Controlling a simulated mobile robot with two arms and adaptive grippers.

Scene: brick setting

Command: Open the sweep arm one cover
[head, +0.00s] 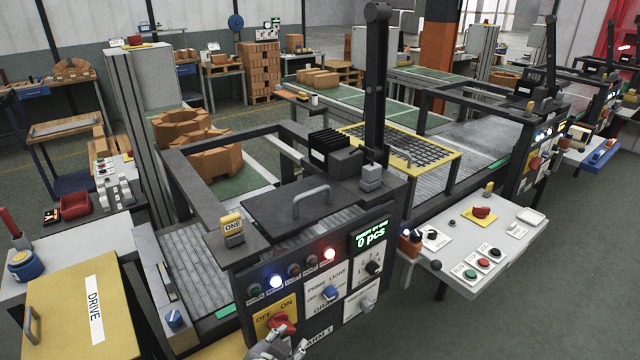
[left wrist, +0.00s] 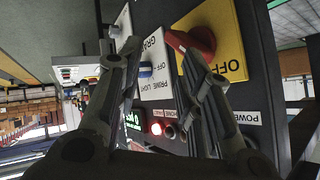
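A dark flat lid (head: 286,214) with a grey arched handle (head: 312,196) lies closed on top of the arm one control box. A yellow "ONE" tag (head: 232,227) stands at its left. The box's front panel (head: 345,262) carries lamps, switches and a "0 pcs" display. My left gripper (head: 278,345) is low in front of this panel, below the lid and apart from its handle. In the left wrist view its fingers (left wrist: 160,55) are spread and empty, with one finger overlapping the red switch (left wrist: 190,42). My right gripper is in neither view.
A dark upright post (head: 377,90) rises behind the lid. A yellow "DRIVE" box (head: 75,315) stands at the left. A white button table (head: 475,240) stands at the right, with open floor (head: 580,260) beyond it. The space directly above the lid handle looks clear.

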